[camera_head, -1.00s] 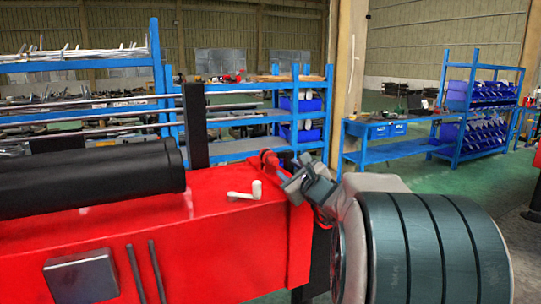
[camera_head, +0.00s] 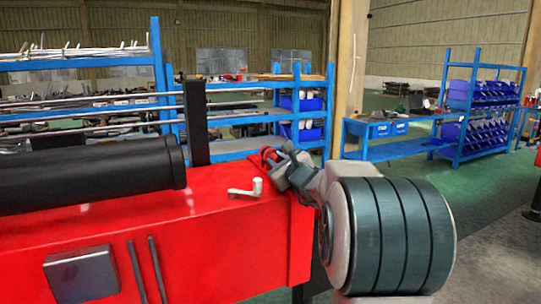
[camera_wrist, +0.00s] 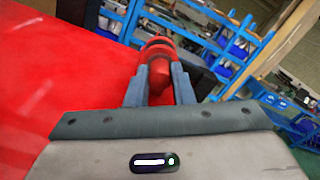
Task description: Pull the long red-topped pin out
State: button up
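The red top of the long pin (camera_wrist: 156,52) is between my two fingers in the wrist view, and red fills the gap with both fingers against it. In the head view my gripper (camera_head: 280,166) reaches in from the right at the far right corner of the red crane body (camera_head: 120,238). A bit of the pin's red top (camera_head: 267,153) shows just beyond the fingers. The pin's shank and its hole are hidden, so I cannot tell how deep it sits.
A white crank-shaped handle (camera_head: 246,188) lies on the red top, left of my gripper. A black roller (camera_head: 90,175) and a black post (camera_head: 196,125) stand further left. Blue shelves (camera_head: 303,105) and a blue bench (camera_head: 385,150) are behind.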

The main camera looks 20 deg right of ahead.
grip_shut()
jog(key=shift+s, duration=0.1)
jog(key=shift+s+d+b, duration=0.15)
jog(key=shift+s+b, duration=1.2)
jog(key=shift+s, duration=3.6)
jog(key=shift+d, duration=0.1)
